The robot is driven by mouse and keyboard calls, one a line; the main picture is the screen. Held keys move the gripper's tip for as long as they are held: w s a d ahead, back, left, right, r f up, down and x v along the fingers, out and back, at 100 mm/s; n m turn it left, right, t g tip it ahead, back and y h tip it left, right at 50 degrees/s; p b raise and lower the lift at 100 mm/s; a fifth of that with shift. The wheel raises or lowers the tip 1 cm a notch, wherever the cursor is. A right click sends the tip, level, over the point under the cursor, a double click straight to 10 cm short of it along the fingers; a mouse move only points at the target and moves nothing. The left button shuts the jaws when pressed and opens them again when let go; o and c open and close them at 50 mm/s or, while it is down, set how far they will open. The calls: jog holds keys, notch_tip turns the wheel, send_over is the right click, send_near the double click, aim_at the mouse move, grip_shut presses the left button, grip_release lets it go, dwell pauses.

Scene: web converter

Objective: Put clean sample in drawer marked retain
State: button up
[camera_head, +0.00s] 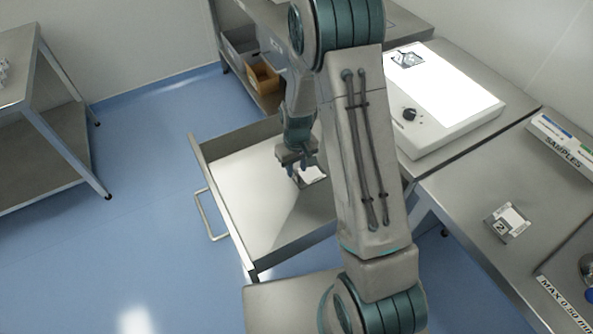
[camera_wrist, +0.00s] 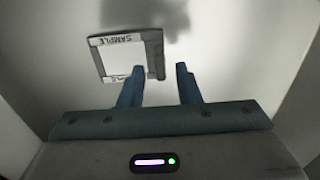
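A drawer (camera_head: 250,195) stands pulled open under the bench, with a bare pale floor; no label on it can be read. A square sample (camera_head: 312,174) with a grey frame and white middle lies flat in the drawer, partly hidden by my arm. In the wrist view the sample (camera_wrist: 122,60) shows "SAMPLE" lettering on its frame. My gripper (camera_wrist: 160,69) is open, pointing down into the drawer. The sample lies off to the left of the finger gap, and the left fingertip overlaps its lower right corner in view. Nothing is between the fingers.
A steel table (camera_head: 18,75) stands at left. The floor between is clear.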

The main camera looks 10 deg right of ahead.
notch_tip(320, 180, up, 10)
jog(key=s+d+r+m+t, duration=0.1)
jog(key=s+d+r, duration=0.1)
jog(key=s+r, duration=0.6)
jog(key=s+d+r+m+t, duration=0.2)
jog(key=s+r, duration=0.6)
jog(key=s, duration=0.4)
jog(key=shift+m, duration=0.3)
